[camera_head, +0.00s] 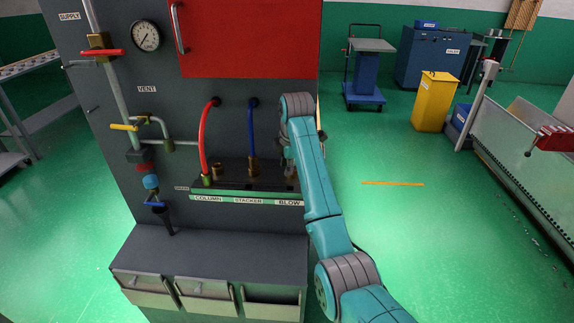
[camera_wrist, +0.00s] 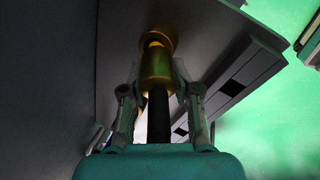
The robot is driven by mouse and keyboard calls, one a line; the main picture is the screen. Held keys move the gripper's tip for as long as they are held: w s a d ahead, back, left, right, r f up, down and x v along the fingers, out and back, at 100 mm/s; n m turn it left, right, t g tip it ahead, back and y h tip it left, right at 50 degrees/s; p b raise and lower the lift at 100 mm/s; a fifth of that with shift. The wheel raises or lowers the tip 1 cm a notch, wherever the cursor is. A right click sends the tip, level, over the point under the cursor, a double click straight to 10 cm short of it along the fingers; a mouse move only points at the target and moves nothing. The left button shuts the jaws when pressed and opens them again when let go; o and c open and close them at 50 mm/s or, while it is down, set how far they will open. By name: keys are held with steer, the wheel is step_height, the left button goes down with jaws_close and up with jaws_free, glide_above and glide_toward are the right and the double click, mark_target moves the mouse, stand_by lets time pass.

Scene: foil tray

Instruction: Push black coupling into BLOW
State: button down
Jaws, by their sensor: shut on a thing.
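The brass coupling (camera_wrist: 156,68) on a black hose (camera_wrist: 158,118) is between the fingers of my gripper (camera_wrist: 158,76) in the wrist view. My gripper is shut on it. Another round brass piece (camera_wrist: 158,33) shows directly beyond its far end, roughly in line, with a bright yellow spot between the two. I cannot tell how far the coupling sits in it. In the head view my gripper (camera_head: 290,160) is at the right end of the port shelf, above the BLOW label (camera_head: 289,203). My arm hides most of the coupling and the port there.
A red hose (camera_head: 203,135) and a blue hose (camera_head: 251,125) run down to the shelf left of my gripper, above COLUMN and STACKER. A brass fitting (camera_head: 217,170) stands between them. Bins (camera_head: 205,290) jut out below.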

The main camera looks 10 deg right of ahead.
steer(key=shift+s+d+f, duration=0.15)
steer(key=shift+f, duration=0.35)
steer(key=shift+s+d+f, duration=0.1)
steer(key=shift+s+f, duration=0.05)
steer(key=shift+f, duration=0.35)
steer(key=c, duration=0.6)
jaws_free()
steer(key=shift+w, duration=0.1)
steer(key=shift+r, duration=0.15)
steer(key=shift+w+a+r, duration=0.1)
steer(key=shift+r, duration=0.1)
